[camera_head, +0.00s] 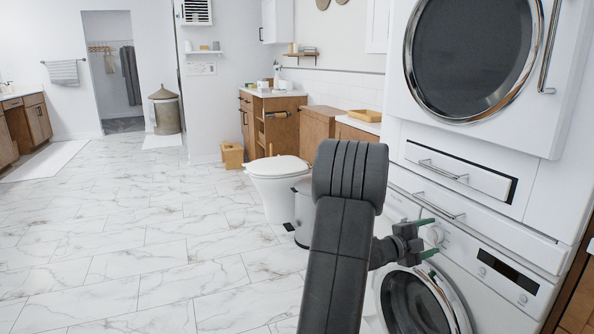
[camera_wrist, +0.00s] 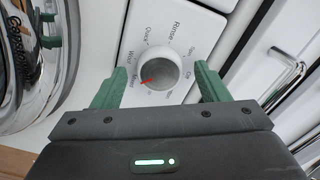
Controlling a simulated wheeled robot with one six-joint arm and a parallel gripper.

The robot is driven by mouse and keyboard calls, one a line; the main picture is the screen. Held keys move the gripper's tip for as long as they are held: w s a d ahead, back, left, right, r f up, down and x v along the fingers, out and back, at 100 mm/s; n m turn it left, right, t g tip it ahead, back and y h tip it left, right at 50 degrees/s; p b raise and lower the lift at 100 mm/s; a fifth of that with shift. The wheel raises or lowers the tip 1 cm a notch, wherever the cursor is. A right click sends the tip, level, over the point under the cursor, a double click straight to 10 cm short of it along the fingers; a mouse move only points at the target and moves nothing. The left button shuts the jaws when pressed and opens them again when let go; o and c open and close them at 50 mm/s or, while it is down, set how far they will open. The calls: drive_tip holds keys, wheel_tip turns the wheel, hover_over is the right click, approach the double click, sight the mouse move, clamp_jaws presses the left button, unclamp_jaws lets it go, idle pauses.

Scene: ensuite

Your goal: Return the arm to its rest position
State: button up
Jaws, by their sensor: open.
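My gripper (camera_head: 424,238) is at the upper left of the lower washing machine's front, close to its control panel. In the wrist view my gripper (camera_wrist: 158,88) has its two green fingers apart, one on each side of a round silver dial (camera_wrist: 159,70). The dial has a red pointer mark and words printed around it, such as "Rinse" and "Quick". I cannot tell whether the fingers touch the dial; nothing is seen clamped. My dark grey arm reaches up and bends across the head view, hiding part of the washing machine (camera_head: 482,285).
A stacked dryer (camera_head: 472,105) with a round door and handles stands above the washer. A toilet (camera_head: 277,185) and a grey bin (camera_head: 304,212) stand left of my arm. Wooden cabinets (camera_head: 275,128) line the back wall. The tiled floor (camera_head: 120,245) at left is clear.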

drive_tip(key=n+p, duration=0.4)
drive_tip(key=p, duration=0.1)
drive_tip(key=n+p, duration=0.1)
drive_tip(key=p, duration=0.1)
drive_tip(key=shift+r+n, duration=0.25)
drive_tip(key=shift+n, duration=0.15)
drive_tip(key=shift+f+n+p, duration=0.15)
drive_tip(key=shift+n+p, duration=0.45)
drive_tip(key=shift+p, duration=0.25)
drive_tip(key=shift+f, duration=0.1)
